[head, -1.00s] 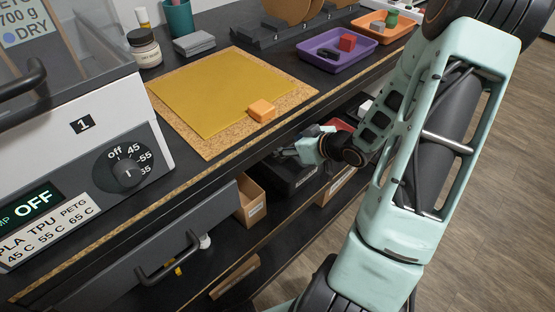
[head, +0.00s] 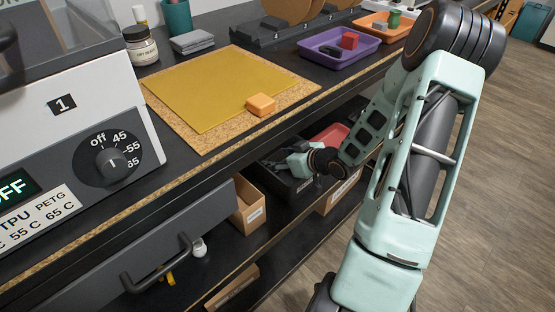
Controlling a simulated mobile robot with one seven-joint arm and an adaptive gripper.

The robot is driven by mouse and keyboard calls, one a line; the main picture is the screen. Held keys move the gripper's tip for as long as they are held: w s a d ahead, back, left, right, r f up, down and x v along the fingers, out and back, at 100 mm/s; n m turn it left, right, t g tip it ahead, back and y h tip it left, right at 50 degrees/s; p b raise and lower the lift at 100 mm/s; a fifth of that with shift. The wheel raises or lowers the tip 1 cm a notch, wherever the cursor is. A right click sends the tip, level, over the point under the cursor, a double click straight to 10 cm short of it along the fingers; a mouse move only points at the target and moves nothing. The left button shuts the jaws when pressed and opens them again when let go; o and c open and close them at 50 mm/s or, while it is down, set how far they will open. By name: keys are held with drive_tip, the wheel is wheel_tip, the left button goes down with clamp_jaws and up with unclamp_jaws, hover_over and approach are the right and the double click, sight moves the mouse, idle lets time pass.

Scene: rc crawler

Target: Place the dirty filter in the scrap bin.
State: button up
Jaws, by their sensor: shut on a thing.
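My gripper (head: 284,161) reaches left below the worktop edge, over a black open bin (head: 293,191) on the shelf under the bench. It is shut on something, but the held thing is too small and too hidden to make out. I cannot pick out the dirty filter for certain in this view. No readable label marks the scrap bin, so I cannot tell whether the black bin is it.
A red tray (head: 331,135) lies behind my wrist. Cardboard boxes (head: 249,208) stand beside the black bin. A drawer handle (head: 160,265) juts out at lower left. The worktop holds a yellow mat (head: 205,90), an orange block (head: 261,105) and a purple tray (head: 338,64).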

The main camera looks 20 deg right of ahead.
drive_tip(key=shift+f, duration=0.15)
drive_tip(key=o, duration=1.2)
drive_tip(key=shift+o, duration=0.2)
drive_tip(key=shift+s+d+r, duration=0.1)
drive_tip(key=shift+r, duration=0.25)
drive_tip(key=p+v, duration=0.5)
drive_tip(key=v, duration=0.6)
drive_tip(key=shift+s+r, duration=0.2)
drive_tip(key=shift+s, duration=0.05)
drive_tip(key=shift+d, duration=0.15)
